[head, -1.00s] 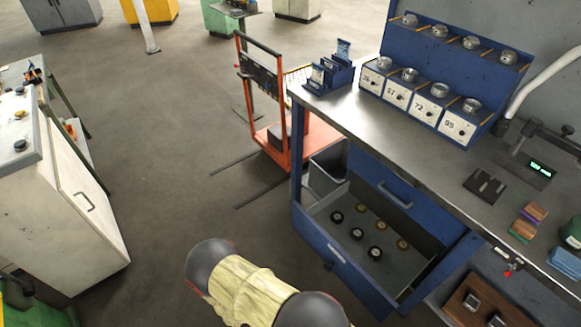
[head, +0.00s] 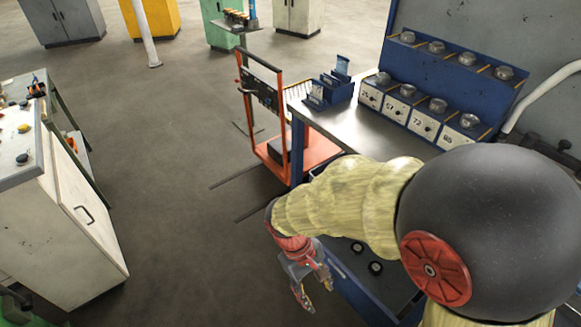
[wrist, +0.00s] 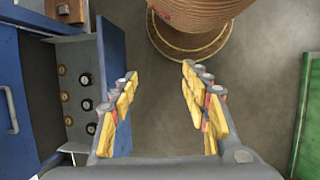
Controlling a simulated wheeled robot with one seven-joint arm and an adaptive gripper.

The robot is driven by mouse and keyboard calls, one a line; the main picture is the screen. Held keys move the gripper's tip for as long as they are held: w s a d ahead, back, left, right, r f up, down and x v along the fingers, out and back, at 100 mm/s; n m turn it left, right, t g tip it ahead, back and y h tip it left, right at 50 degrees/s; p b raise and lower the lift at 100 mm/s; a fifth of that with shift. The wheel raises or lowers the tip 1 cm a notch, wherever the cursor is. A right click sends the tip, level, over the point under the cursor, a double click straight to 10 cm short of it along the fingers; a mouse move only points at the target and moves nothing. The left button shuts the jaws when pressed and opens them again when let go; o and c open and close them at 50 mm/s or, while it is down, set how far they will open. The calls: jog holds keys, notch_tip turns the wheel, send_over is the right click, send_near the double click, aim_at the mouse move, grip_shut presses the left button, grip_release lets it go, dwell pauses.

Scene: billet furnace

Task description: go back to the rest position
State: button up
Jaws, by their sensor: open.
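My gripper (head: 312,288) hangs over the floor in front of the blue workbench, left of its open drawer, in the head view. In the wrist view my gripper (wrist: 158,95) shows two yellow-padded fingers spread wide with nothing between them. The open drawer (wrist: 112,65) lies to the left of the fingers there, with several dark and brass round pieces in it. My arm hides most of the drawer and the right part of the bench in the head view.
The blue workbench (head: 335,118) carries a rack of numbered boxes (head: 415,108) and a small blue holder (head: 328,90). An orange trolley (head: 262,110) stands at its far end. A pale cabinet (head: 75,215) is at left. Open floor (head: 180,200) lies between.

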jog(key=s+d+r+m+t+y, duration=0.1)
jog(key=d+r+m+t, duration=0.2)
jog(key=r, duration=0.9)
jog(key=s+d+r+m+t+y, duration=0.2)
jog(key=d+r+m+t, duration=0.2)
jog(key=d+r, duration=0.5)
notch_tip(320, 180, up, 3)
jog(key=shift+d+t+p, duration=0.15)
jog(key=shift+t+p, duration=0.3)
jog(key=shift+t, duration=0.05)
jog(key=shift+c, duration=1.2)
